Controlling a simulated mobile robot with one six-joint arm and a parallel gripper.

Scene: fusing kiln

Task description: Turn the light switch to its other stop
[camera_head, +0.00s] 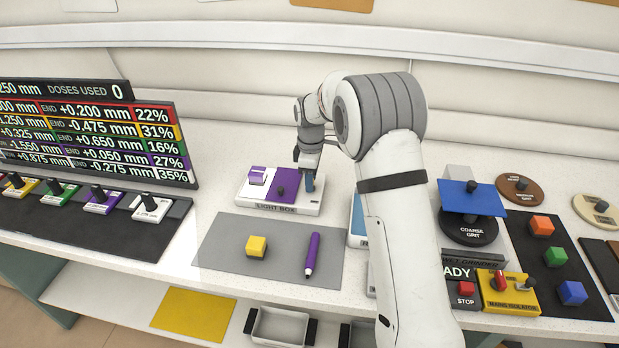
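The light box (320,208) is a low white unit at the back of the bench, with its name on the front edge. It carries a purple panel with a small dark lever or knob (281,190) and, at its left, a white and purple block (258,175). Which of these is the light switch is not labelled legibly. My gripper (308,181) points down over the right part of the light box, just right of the purple panel. Its fingers are small and partly hidden by each other. I cannot tell whether they touch the box.
A grey mat (215,250) in front holds a yellow cube (257,246) and a purple marker (312,254). My arm covers the bench right of the box. A dosing board (90,130) stands left; a coarse grit grinder (468,225) and mains isolator (509,300) stand right.

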